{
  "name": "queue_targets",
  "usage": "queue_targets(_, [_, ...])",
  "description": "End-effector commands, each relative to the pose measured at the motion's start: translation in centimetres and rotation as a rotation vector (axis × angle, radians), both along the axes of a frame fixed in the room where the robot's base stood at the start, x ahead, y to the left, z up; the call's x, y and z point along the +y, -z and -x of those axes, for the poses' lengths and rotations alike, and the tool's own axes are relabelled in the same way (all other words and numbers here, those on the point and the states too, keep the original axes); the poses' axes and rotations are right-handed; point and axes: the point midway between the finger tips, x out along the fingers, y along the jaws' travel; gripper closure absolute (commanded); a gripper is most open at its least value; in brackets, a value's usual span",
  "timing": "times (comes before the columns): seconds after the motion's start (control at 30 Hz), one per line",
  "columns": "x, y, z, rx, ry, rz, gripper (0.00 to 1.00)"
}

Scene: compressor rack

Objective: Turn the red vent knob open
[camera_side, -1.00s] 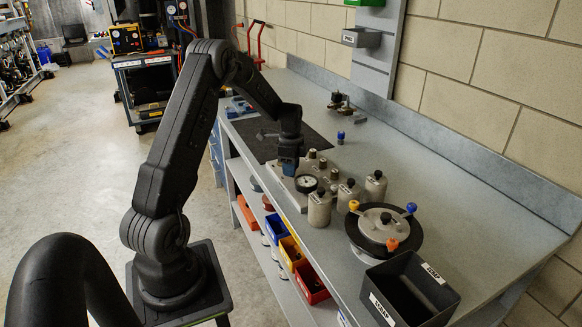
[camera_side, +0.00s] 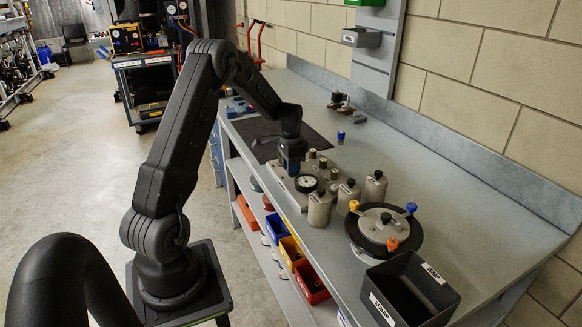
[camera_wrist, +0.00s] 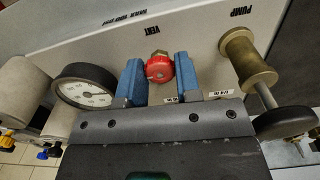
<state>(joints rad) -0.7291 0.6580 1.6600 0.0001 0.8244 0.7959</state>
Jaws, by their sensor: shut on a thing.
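The red vent knob (camera_wrist: 159,69) shows in the middle of the wrist view, on the grey manifold panel (camera_wrist: 200,45) under the VENT label. My gripper (camera_wrist: 159,80) has one blue finger on each side of the knob and is shut on it. A brass stem stands at the knob's upper edge. In the side view my gripper (camera_side: 292,168) is down at the manifold behind the dial gauge (camera_side: 307,183), and it hides the knob there.
A brass pump fitting (camera_wrist: 246,62) stands close to the right of my fingers, and the gauge (camera_wrist: 86,87) close to the left. Grey canisters (camera_side: 320,208), a round black-rimmed device (camera_side: 385,228) and a black scrap bin (camera_side: 410,290) stand nearer on the bench.

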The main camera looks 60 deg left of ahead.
Motion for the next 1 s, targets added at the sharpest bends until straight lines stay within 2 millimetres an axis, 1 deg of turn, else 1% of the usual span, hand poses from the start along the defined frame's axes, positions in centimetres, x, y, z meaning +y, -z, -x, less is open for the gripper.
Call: queue_targets(1.0, [-0.03, -0.07, -0.15, -0.005, -0.965, -0.001, 0.92])
